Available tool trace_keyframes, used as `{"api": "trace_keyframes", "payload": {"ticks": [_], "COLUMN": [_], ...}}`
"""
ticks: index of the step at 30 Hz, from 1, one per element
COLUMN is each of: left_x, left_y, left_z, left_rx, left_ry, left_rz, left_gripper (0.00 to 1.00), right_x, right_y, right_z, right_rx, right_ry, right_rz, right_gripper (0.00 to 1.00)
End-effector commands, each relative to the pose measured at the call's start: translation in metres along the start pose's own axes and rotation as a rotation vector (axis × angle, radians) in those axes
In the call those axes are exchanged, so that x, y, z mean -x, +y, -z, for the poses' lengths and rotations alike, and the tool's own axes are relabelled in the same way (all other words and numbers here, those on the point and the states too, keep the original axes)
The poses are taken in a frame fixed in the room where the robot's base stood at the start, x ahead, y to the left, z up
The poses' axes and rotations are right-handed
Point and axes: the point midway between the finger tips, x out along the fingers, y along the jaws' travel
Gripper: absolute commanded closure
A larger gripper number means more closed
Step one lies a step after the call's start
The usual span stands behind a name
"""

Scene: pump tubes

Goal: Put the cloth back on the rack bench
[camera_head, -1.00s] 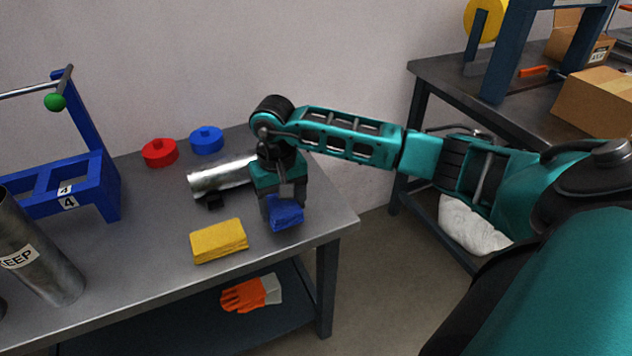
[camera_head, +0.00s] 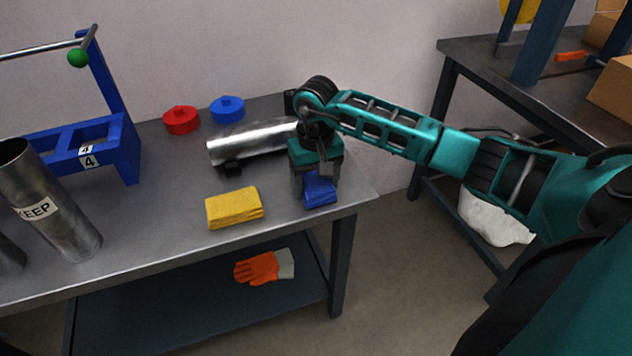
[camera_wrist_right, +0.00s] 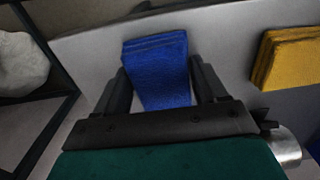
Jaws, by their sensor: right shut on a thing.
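A blue folded cloth (camera_head: 320,190) is held between the fingers of my right gripper (camera_head: 315,187), near the right front corner of the grey bench (camera_head: 165,215). In the right wrist view the blue cloth (camera_wrist_right: 158,70) sits between the two dark fingers of the gripper (camera_wrist_right: 160,85). I cannot tell whether the cloth touches the bench top. A yellow folded cloth (camera_head: 234,207) lies flat on the bench to the left of it; it also shows in the right wrist view (camera_wrist_right: 290,57). My left gripper is out of view.
A metal cylinder (camera_head: 245,142) lies behind the gripper. Red (camera_head: 181,120) and blue (camera_head: 227,110) round parts sit near the wall. A blue rack (camera_head: 120,150) and a tube marked KEEP (camera_head: 60,215) stand at left. An orange glove (camera_head: 258,268) lies on the lower shelf.

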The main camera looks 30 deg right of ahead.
Motion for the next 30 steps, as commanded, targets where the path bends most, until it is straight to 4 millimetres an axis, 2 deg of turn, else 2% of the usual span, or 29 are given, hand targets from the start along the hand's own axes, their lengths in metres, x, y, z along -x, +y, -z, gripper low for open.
{"api": "trace_keyframes", "payload": {"ticks": [3, 4, 12, 19, 23, 30], "left_x": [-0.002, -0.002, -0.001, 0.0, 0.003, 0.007], "left_y": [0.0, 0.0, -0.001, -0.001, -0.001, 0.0], "left_z": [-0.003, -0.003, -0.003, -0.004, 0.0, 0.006], "left_rx": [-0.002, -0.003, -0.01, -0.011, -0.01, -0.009], "left_ry": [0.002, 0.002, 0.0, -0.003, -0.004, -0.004], "left_rz": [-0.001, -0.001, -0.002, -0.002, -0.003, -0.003], "left_gripper": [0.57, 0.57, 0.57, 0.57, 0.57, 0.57], "right_x": [-0.004, -0.004, -0.003, -0.002, 0.006, 0.056], "right_y": [0.0, 0.0, 0.0, 0.0, 0.0, 0.0], "right_z": [0.0, 0.0, 0.0, 0.0, 0.001, 0.001], "right_rx": [0.0, 0.0, 0.0, 0.0, 0.0, 0.001], "right_ry": [0.001, 0.001, 0.0, 0.0, 0.002, 0.007], "right_rz": [0.0, 0.0, 0.0, 0.0, 0.0, 0.0], "right_gripper": [0.67, 0.28, 0.03, 0.03, 0.03, 0.03]}}
